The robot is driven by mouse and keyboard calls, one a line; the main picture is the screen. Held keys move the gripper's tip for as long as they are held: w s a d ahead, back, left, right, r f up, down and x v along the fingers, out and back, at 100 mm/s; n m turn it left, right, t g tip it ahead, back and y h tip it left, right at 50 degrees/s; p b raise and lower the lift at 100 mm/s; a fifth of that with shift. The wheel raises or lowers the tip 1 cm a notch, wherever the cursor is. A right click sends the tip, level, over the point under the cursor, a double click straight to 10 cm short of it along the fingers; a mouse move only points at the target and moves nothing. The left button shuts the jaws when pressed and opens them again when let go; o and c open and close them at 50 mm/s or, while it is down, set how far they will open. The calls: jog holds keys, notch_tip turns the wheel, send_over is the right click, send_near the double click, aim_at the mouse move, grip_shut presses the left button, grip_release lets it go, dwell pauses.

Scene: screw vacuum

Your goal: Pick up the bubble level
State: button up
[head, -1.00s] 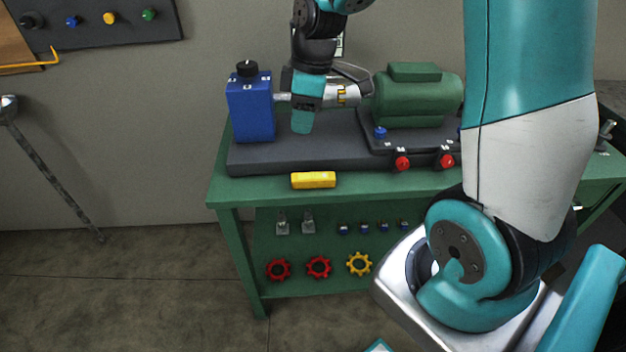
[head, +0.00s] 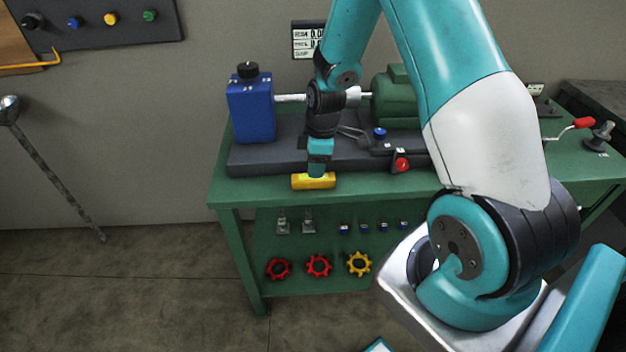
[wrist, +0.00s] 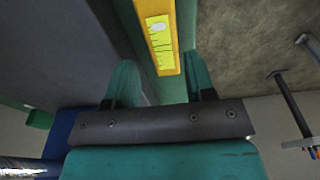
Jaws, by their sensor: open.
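The bubble level (head: 300,182) is a yellow bar lying on the front edge of the green workbench. In the wrist view the level (wrist: 158,35) shows a pale yellow face with dark marks and a white spot. My gripper (head: 319,171) points down right over the level in the head view and hides part of its top. In the wrist view my gripper (wrist: 160,80) is open, with one teal finger on each side. The level's lower end shows between the fingertips there, closer to the right finger. I cannot tell how much height separates them.
The green workbench (head: 232,193) bears a dark base plate (head: 262,160) behind the level. A blue tank (head: 252,110) stands at the left and a green motor (head: 392,100) at the right. A red knob (head: 402,165) is right of my gripper.

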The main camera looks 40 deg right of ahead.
aim_at(313, 181)
jog(key=shift+a+f+p, duration=0.15)
jog(key=shift+f+p, duration=0.05)
jog(key=shift+f, duration=1)
jog(key=shift+a+f+p, duration=0.1)
jog(key=shift+f+p, duration=0.1)
jog(key=shift+f, duration=0.95)
jog(key=c, duration=0.7)
jog(key=shift+c, duration=0.2)
jog(key=shift+r, duration=0.15)
